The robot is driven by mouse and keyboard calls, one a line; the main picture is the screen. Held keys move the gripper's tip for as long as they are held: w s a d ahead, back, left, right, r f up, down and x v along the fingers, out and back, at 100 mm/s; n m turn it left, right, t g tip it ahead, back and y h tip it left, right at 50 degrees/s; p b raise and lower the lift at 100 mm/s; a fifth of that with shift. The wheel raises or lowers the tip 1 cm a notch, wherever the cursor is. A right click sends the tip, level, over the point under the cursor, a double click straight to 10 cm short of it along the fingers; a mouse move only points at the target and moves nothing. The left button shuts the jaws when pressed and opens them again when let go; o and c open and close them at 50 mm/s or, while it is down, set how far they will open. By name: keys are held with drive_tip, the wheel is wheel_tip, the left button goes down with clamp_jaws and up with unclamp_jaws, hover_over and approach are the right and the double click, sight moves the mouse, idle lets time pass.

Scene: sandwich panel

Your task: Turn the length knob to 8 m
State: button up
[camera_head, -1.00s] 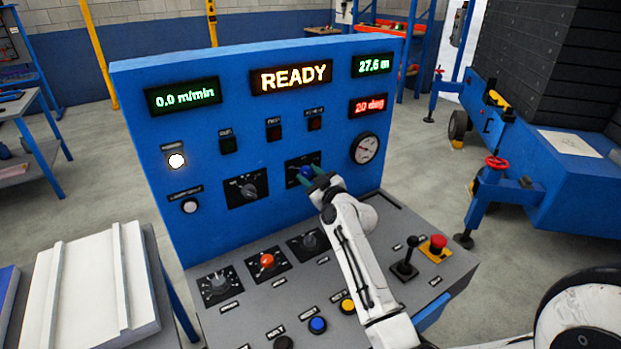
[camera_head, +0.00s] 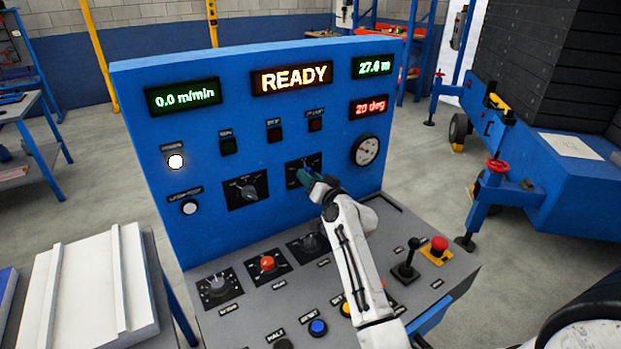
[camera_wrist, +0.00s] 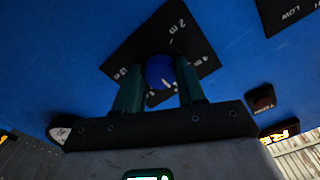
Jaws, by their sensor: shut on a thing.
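The length knob (camera_wrist: 160,73) is blue with pale marks on its face. It sits on a black dial plate (camera_wrist: 150,42) on the upright blue panel; the plate also shows in the head view (camera_head: 302,160). In the wrist view, the plate reads "2 m" at the top, what looks like "4 m" at the right and "12 m" at the left. No 8 m mark shows there. My gripper (camera_wrist: 160,84) is shut on the knob, one teal finger on each side. In the head view my gripper (camera_head: 306,177) covers the knob. I cannot tell which mark the knob points at.
Another black knob (camera_head: 247,190) is left of the dial. A gauge (camera_head: 365,150) is to its right. Below, the grey desk carries several knobs and buttons, a joystick (camera_head: 407,260) and a red stop button (camera_head: 439,244). Displays read READY (camera_head: 291,78) and 0.0 m/min (camera_head: 182,96).

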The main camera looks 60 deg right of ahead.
drive_tip(key=m+p, duration=0.4)
drive_tip(key=m, duration=0.7)
drive_tip(key=shift+m, duration=0.4)
idle(0.3)
drive_tip(key=o, duration=1.1)
drive_tip(key=shift+c, duration=0.2)
drive_tip(key=v, duration=1)
drive_tip(key=shift+s+a+b, duration=0.2)
drive_tip(key=shift+s+b, duration=0.1)
drive_tip(key=shift+s, duration=0.05)
